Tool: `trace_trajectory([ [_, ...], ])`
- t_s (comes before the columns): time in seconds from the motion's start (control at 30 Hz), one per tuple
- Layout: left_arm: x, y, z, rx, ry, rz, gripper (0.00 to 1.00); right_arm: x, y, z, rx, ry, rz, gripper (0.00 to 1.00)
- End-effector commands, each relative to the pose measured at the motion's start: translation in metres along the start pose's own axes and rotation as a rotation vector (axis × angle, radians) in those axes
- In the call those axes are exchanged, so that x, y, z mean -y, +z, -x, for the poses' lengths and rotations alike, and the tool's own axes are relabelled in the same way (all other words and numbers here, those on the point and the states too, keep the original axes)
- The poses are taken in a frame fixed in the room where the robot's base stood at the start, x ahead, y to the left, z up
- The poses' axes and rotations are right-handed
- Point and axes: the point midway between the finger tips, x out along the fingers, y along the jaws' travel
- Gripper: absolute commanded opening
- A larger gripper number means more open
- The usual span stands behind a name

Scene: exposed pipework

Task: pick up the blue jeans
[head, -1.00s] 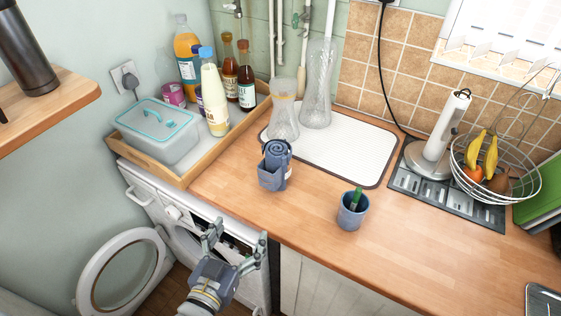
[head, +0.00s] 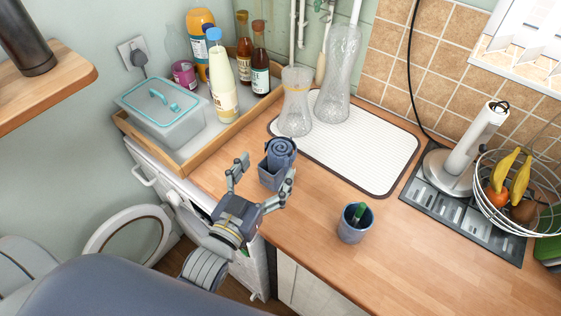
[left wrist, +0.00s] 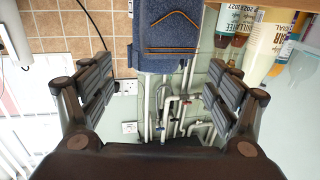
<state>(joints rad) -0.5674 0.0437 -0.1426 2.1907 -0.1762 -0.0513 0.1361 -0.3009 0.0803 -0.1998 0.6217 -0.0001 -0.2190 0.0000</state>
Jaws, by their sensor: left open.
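The blue jeans (head: 281,152) are a rolled, folded denim bundle standing upright on the wooden counter, left of the drying mat. My left gripper (head: 266,167) is open and empty at the counter's front edge, its fingers spread toward the near side of the jeans. The right finger overlaps the bundle's lower right part in the head view; I cannot tell whether it touches. In the left wrist view the jeans (left wrist: 170,28), with orange stitching, show at the top, between and beyond the spread fingers (left wrist: 160,88). My right gripper is not in view.
A blue cup (head: 353,228) with a green item stands to the right. Glass vases (head: 295,105) stand on the white drying mat (head: 365,155) behind. A wooden tray (head: 190,165) with bottles and a lidded box is at left. The front right counter is clear.

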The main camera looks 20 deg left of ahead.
Motion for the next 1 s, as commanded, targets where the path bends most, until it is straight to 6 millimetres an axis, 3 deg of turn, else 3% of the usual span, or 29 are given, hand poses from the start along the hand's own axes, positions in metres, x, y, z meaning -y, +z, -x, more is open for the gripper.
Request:
trace_trajectory([
  [0.17,0.0,-0.001,-0.017,0.001,0.0,0.0,0.82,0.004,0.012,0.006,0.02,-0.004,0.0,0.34],
  [0.33,-0.001,-0.002,-0.029,0.001,0.0,0.0,0.82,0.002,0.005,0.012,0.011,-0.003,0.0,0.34],
  [0.6,-0.003,-0.001,-0.065,0.0,0.0,0.0,0.82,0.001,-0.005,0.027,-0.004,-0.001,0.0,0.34],
  [0.93,-0.003,0.002,-0.071,0.001,0.0,0.001,0.82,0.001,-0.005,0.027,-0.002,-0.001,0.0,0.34],
  [1.0,-0.003,0.002,-0.071,0.001,0.0,0.0,0.66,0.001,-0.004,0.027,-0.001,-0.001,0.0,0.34],
])
